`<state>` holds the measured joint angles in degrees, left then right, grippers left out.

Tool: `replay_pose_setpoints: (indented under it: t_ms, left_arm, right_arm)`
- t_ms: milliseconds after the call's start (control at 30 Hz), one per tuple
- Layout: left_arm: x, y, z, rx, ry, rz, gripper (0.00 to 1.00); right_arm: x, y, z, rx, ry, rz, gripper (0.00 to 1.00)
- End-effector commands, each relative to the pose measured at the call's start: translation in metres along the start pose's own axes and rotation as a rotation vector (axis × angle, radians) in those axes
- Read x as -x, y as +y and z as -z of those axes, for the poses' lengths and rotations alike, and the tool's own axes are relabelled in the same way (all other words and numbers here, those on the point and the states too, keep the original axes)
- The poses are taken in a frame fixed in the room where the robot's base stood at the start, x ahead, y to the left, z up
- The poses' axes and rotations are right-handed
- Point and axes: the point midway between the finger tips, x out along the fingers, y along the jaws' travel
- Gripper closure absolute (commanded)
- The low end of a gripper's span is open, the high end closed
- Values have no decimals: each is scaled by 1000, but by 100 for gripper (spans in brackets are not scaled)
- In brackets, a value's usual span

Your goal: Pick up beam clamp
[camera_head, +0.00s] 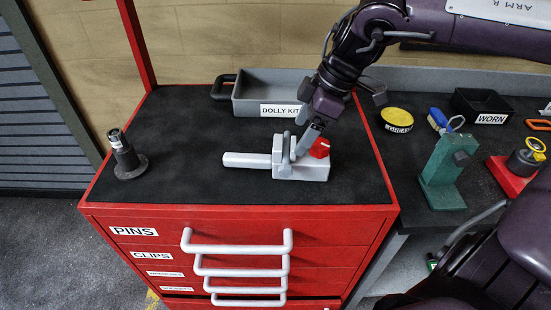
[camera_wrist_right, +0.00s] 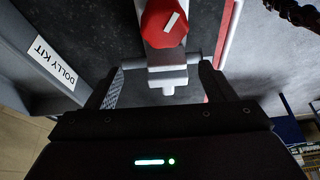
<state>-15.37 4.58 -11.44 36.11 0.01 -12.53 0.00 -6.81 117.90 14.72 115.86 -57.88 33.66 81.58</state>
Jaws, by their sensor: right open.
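A grey device with a red knob, which I take for the beam clamp (camera_head: 308,172), lies on the black top of the red cabinet. A grey bar sticks out from its left side. In the right wrist view its red knob (camera_wrist_right: 164,23) and part of its grey body show ahead of the fingers. My right gripper (camera_head: 300,143) reaches down over the clamp from above right. It is open, with its two fingers (camera_wrist_right: 160,82) on either side of a grey part of the clamp. Contact cannot be told. My left gripper is not in view.
A grey tray marked DOLLY KIT (camera_head: 262,84) stands behind the clamp. A dark stepped post (camera_head: 127,160) stands at the left. On the right bench are a yellow-topped tin (camera_head: 397,118), a green stand (camera_head: 442,180) and a WORN box (camera_head: 466,101). The cabinet's front left top is clear.

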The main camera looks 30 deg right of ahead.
Motion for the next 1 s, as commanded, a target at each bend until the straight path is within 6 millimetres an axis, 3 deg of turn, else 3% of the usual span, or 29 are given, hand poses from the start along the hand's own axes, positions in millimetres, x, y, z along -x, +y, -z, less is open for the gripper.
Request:
replay_pose_setpoints:
  t_ms: [100,300,367,467,600,767,933,1000]
  left_arm:
    - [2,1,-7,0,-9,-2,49]
    - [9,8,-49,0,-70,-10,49]
    - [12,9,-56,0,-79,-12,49]
    - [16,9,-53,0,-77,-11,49]
    - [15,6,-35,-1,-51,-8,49]
    - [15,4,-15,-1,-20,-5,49]
    - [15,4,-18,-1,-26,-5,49]
    - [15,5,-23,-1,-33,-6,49]
  right_arm:
    - [-11,-1,0,1,-4,5,24]
    - [-30,0,0,0,-3,4,24]
    - [-37,0,0,0,-4,5,24]
    - [-51,1,-1,1,-4,5,24]
    - [-68,2,-1,1,-4,3,24]
    - [-75,2,-1,1,-1,1,24]
    - [-75,2,-1,1,0,0,24]
    - [-75,2,-1,1,0,0,30]
